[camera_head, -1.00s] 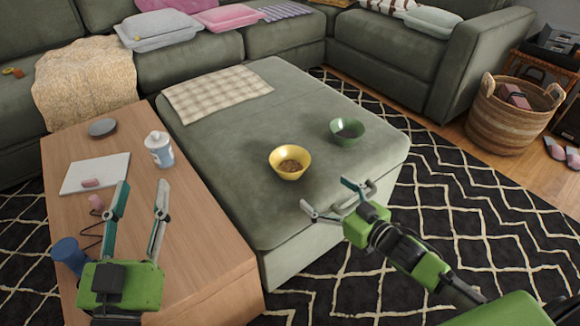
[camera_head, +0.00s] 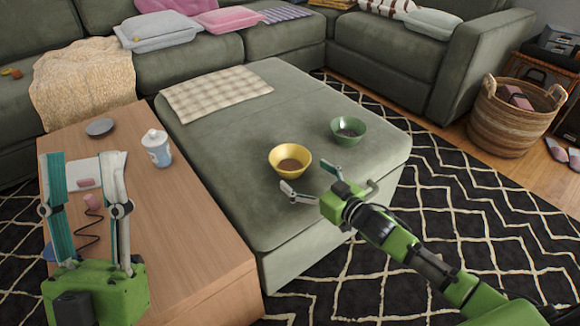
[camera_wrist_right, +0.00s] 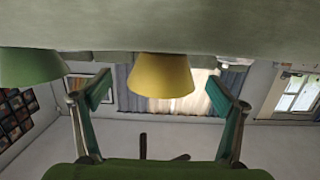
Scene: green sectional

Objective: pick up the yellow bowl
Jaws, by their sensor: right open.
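The yellow bowl (camera_head: 290,160) stands upright on the green ottoman (camera_head: 240,190), with something brown inside. In the right wrist view, which is upside down, the yellow bowl (camera_wrist_right: 160,76) shows beyond and between the spread fingers. My right gripper (camera_head: 306,177) is open and empty, just on the near right side of the bowl. In the head view its fingers look apart from the bowl. My left gripper (camera_head: 84,160) is open, with its fingers pointing up over the wooden table; it appears empty.
A green bowl (camera_head: 348,130) stands on the ottoman behind and right of the yellow one; it also shows in the wrist view (camera_wrist_right: 30,66). A checked cloth (camera_head: 215,92) lies at the far end.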

